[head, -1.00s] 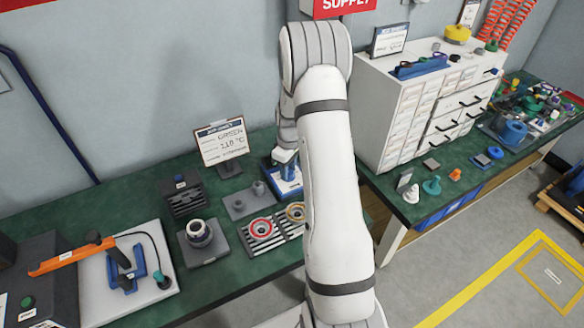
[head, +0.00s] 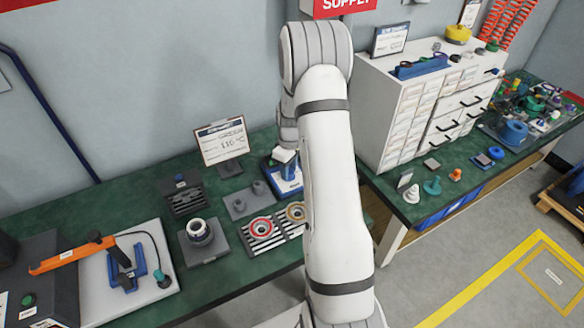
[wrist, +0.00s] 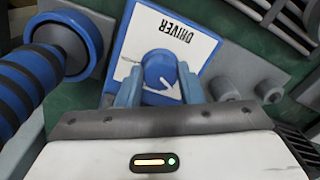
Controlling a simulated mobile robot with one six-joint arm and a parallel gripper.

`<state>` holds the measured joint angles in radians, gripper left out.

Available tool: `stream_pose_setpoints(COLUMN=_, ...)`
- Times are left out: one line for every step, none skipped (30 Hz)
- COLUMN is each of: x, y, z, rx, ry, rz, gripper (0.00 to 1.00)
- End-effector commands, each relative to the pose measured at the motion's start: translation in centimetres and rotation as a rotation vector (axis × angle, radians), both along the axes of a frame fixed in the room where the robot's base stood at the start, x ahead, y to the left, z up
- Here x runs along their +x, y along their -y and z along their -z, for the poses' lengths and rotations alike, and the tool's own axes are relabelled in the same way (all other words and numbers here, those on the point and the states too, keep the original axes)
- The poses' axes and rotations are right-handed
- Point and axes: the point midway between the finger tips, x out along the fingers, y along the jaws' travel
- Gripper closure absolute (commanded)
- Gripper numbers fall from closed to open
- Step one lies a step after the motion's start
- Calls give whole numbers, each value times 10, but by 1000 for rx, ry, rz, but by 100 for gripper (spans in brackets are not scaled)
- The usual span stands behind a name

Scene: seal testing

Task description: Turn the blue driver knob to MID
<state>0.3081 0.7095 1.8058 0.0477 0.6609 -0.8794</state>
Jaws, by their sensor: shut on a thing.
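The blue driver knob (wrist: 160,70) sits on a white plate marked DRIVER (wrist: 178,28) with a blue border, in the wrist view. A white pointer line on the knob points to the lower right of that picture. My gripper (wrist: 158,88) is shut on the knob, one blue-grey finger at each side. In the head view the blue and white driver unit (head: 287,183) stands on the green bench, partly hidden by my arm. The scale marks on the plate are mostly covered or too small to read.
A blue and black striped handle (wrist: 28,85) lies left of the driver in the wrist view. Grey posts (wrist: 223,88) stand close on its right. In the head view, a sign on a stand (head: 223,142) is behind, and a white drawer cabinet (head: 420,100) is to the right.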

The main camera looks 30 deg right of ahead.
Motion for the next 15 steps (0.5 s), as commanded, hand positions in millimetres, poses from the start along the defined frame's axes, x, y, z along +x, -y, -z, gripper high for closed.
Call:
stream_pose_setpoints(x=5, y=-1, z=-3, rx=-2, ry=13, rz=-1, gripper=89)
stream_pose_setpoints(x=5, y=-1, z=-3, rx=-2, ry=13, rz=-1, gripper=89)
stream_pose_setpoints(x=5, y=-1, z=-3, rx=-2, ry=13, rz=-1, gripper=89)
stream_pose_setpoints(x=5, y=-1, z=-3, rx=-2, ry=13, rz=-1, gripper=89)
stream_pose_setpoints(x=5, y=-1, z=-3, rx=-2, ry=13, rz=-1, gripper=89)
stream_pose_setpoints(x=5, y=-1, z=-3, rx=-2, ry=13, rz=-1, gripper=89)
stream_pose_setpoints(x=5, y=-1, z=-3, rx=-2, ry=13, rz=-1, gripper=89)
stream_pose_setpoints(x=5, y=-1, z=-3, rx=-2, ry=13, rz=-1, gripper=89)
stream_pose_setpoints(x=5, y=-1, z=-3, rx=-2, ry=13, rz=-1, gripper=89)
stream_pose_setpoints(x=5, y=-1, z=-3, rx=-2, ry=13, rz=-1, gripper=89)
stream_pose_setpoints(x=5, y=-1, z=-3, rx=-2, ry=13, rz=-1, gripper=89)
stream_pose_setpoints(x=5, y=-1, z=-3, rx=-2, ry=13, rz=-1, gripper=89)
stream_pose_setpoints(x=5, y=-1, z=-3, rx=-2, ry=13, rz=-1, gripper=64)
stream_pose_setpoints(x=5, y=-1, z=-3, rx=-2, ry=12, rz=-1, gripper=62)
stream_pose_setpoints(x=4, y=-1, z=-3, rx=-2, ry=12, rz=-1, gripper=58)
